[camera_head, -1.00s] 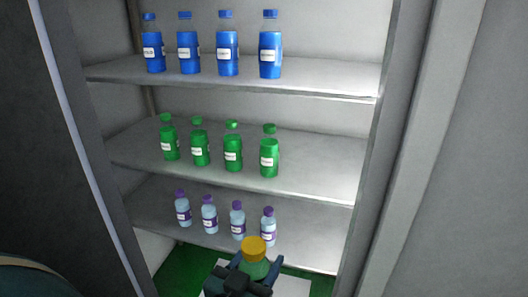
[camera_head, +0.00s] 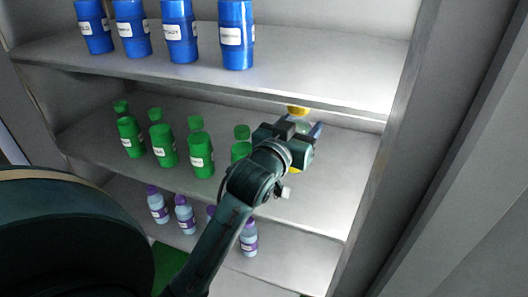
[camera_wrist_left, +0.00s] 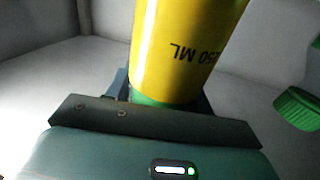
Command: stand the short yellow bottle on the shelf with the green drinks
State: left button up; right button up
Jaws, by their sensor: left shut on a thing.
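The short yellow bottle (camera_wrist_left: 185,45) fills the top of the left wrist view, with upside-down "250 ML" print and a green band by the jaws. In the head view its yellow cap (camera_head: 298,111) shows above my left gripper (camera_head: 301,131), and a bit of yellow body shows below. My left gripper is shut on it, at the right part of the middle shelf (camera_head: 335,185), right of the green drinks (camera_head: 201,155). I cannot tell whether its base touches the shelf. My arm partly hides the rightmost green drink (camera_head: 241,150). My right gripper is out of view.
Blue bottles (camera_head: 236,35) stand on the upper shelf (camera_head: 300,92), close above the yellow cap. Light purple-capped bottles (camera_head: 250,238) stand on the lower shelf (camera_head: 290,255). The cabinet's right wall (camera_head: 400,150) is to the right of my gripper.

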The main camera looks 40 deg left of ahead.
pick_arm(q)
notch_tip(320, 180, down, 9)
jog(key=shift+s+f+b, duration=0.1)
jog(key=shift+f+b, duration=0.05)
jog(key=shift+b, duration=0.15)
jog(key=shift+f, duration=0.15)
jog(key=o, duration=1.1)
jog(key=shift+o, duration=0.2)
jog(key=s+d+b, duration=0.1)
jog(key=s+b, duration=0.1)
jog(key=s, duration=1)
